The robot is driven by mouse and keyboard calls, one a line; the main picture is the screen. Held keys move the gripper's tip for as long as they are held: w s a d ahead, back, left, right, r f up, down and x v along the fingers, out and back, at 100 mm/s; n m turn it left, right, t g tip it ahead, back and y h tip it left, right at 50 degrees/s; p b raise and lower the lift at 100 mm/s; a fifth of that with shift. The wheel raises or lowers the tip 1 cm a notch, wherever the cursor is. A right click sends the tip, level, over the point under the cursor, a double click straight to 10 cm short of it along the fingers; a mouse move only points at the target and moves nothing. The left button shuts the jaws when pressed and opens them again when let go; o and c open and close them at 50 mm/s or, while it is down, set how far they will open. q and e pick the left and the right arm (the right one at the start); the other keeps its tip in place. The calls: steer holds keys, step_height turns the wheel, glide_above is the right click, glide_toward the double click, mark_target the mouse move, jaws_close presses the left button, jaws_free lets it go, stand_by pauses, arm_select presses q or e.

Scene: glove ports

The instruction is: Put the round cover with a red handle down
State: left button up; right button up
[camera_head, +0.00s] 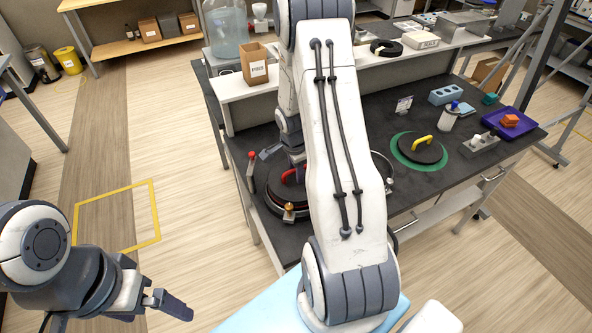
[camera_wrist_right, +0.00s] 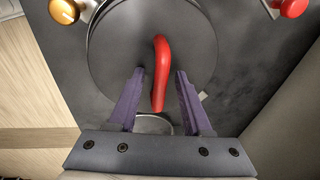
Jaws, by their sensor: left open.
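The round dark cover (camera_head: 283,194) with a red handle (camera_head: 290,175) is at the round port on the left part of the dark bench, partly hidden by my right arm. In the right wrist view the cover (camera_wrist_right: 120,50) shows as a dark disc with its curved red handle (camera_wrist_right: 160,75). My right gripper (camera_wrist_right: 159,72) is open, its fingers on either side of the handle with gaps between. In the head view my arm hides this gripper. My left gripper (camera_head: 163,302) is open and empty over the floor at lower left, far from the cover.
A red knob (camera_wrist_right: 292,7) and a brass knob (camera_wrist_right: 63,10) stand beside the port. A cover with a yellow handle (camera_head: 422,141) lies on a green ring (camera_head: 398,154) to the right. A purple tray (camera_head: 527,124) and small blocks occupy the far right. A raised shelf runs behind.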

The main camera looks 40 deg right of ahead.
mark_target(295, 183)
steer(key=shift+r+p, duration=0.35)
steer(key=shift+r, duration=0.1)
step_height(295, 183, up, 10)
steer(key=s+a+b, duration=0.1)
steer(key=b, duration=0.2)
steer(key=a+r+n, duration=0.4)
steer(key=a+n, duration=0.2)
steer(key=a, duration=0.6)
steer(key=s+a+r+n+y, duration=0.1)
steer(key=s+a+n, duration=0.25)
steer(key=a, duration=0.25)
steer(key=s+a+n+y, duration=0.1)
steer(key=s+a+n, duration=0.1)
steer(key=a+n, duration=0.3)
steer(key=s+a+r+n+g, duration=0.1)
steer(key=s+a+n, duration=0.9)
steer(key=s+n, duration=0.3)
steer(key=shift+s+n+y, duration=0.3)
steer(key=shift+s+n, duration=0.05)
steer(key=shift+s, duration=0.55)
steer(key=shift+r, duration=0.1)
